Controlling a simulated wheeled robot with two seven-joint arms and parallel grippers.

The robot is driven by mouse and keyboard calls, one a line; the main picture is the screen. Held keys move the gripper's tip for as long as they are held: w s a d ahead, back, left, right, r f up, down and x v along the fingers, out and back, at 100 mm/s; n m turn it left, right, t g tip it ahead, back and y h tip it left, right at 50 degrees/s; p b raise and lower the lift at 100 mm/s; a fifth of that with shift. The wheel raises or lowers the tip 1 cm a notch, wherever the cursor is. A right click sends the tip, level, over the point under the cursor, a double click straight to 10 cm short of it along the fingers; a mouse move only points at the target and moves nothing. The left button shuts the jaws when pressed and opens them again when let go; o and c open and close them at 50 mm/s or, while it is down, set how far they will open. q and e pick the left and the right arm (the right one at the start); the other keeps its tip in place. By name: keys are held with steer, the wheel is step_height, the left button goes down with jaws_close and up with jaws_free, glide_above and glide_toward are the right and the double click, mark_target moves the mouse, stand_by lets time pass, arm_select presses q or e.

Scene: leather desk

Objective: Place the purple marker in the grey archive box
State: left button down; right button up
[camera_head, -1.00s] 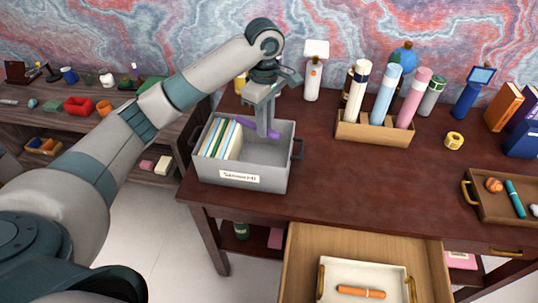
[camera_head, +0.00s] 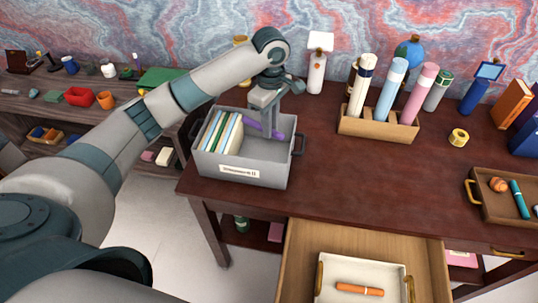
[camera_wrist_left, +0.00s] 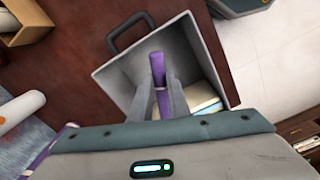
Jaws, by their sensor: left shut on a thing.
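The grey archive box (camera_head: 238,172) stands at the left end of the dark desk, with a white label on its front and several upright folders (camera_head: 222,133) in its left part. My left gripper (camera_head: 268,132) reaches down into the box's open right part, shut on the purple marker (camera_head: 256,126). In the left wrist view the marker (camera_wrist_left: 158,70) sits between the two fingers (camera_wrist_left: 162,92), with the box's inner walls (camera_wrist_left: 120,76) around it. I cannot tell if the marker touches the box floor. My right gripper is in neither view.
A wooden holder (camera_head: 378,128) with several tall tubes stands right of the box. A tray (camera_head: 497,208) with small items lies at the right. An open drawer (camera_head: 305,245) below holds a white tray with an orange marker (camera_head: 359,290). The desk middle is clear.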

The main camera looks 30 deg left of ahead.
arm_select(q)
step_height(320, 180, down, 9)
steer(key=shift+p, duration=0.65)
steer(key=shift+f, duration=0.15)
steer(key=shift+f+p, duration=0.35)
steer(key=shift+f, duration=1.75)
steer(key=c, duration=2)
jaws_free()
steer(key=shift+f, duration=0.15)
steer(key=shift+c, duration=0.2)
steer(key=o, duration=0.4)
steer(key=shift+c, duration=0.2)
